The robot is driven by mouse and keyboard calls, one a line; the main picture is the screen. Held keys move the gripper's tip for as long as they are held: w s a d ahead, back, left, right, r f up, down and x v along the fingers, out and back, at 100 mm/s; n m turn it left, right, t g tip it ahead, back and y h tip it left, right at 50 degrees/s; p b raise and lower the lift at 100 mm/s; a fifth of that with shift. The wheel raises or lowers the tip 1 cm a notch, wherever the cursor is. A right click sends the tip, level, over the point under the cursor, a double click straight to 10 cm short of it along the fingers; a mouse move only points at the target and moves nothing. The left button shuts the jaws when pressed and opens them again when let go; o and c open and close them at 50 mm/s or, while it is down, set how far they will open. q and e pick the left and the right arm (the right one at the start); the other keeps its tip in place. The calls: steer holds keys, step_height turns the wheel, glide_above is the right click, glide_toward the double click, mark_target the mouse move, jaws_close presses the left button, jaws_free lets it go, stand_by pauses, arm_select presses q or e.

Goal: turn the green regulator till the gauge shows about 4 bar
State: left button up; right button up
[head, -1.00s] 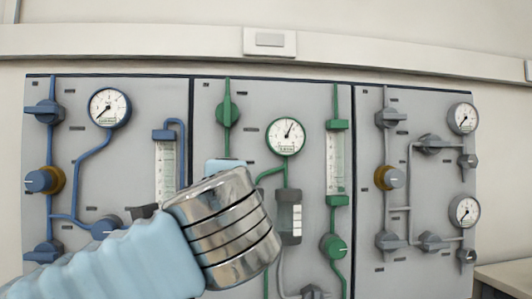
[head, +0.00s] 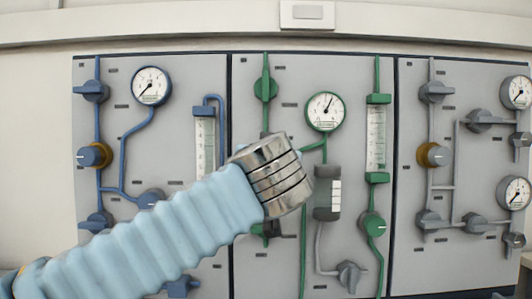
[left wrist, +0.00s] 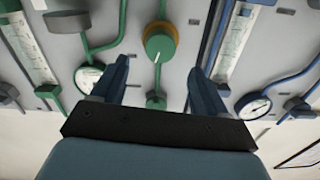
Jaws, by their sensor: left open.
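The green regulator (left wrist: 158,44) shows in the left wrist view as a green knob with a white mark and a gold collar. In the head view my left wrist hides it. My left gripper (left wrist: 160,66) is open, with one blue finger to each side of the line to the knob. The knob appears beyond the fingertips; I cannot tell the exact distance, and no contact shows. The green-rimmed gauge (head: 325,111) is in the head view, its needle pointing up and slightly right; its numbers are too small to read. My right gripper is not in view.
The blue panel with its gauge (head: 150,86) and gold-collared regulator (head: 95,156) is at left. The grey panel with its regulator (head: 433,156) is at right. A green valve (head: 265,89) sits above my wrist, and a flow tube (head: 376,140) stands right of the green gauge.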

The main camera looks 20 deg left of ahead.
arm_select(q)
steer(key=p+x, duration=0.2)
steer(key=x, duration=0.6)
steer(key=shift+w, duration=0.15)
steer(key=c, duration=1)
steer(key=shift+f+m, duration=0.1)
steer(key=shift+m, duration=0.4)
steer(key=shift+c, duration=0.2)
steer(key=shift+m, duration=0.7)
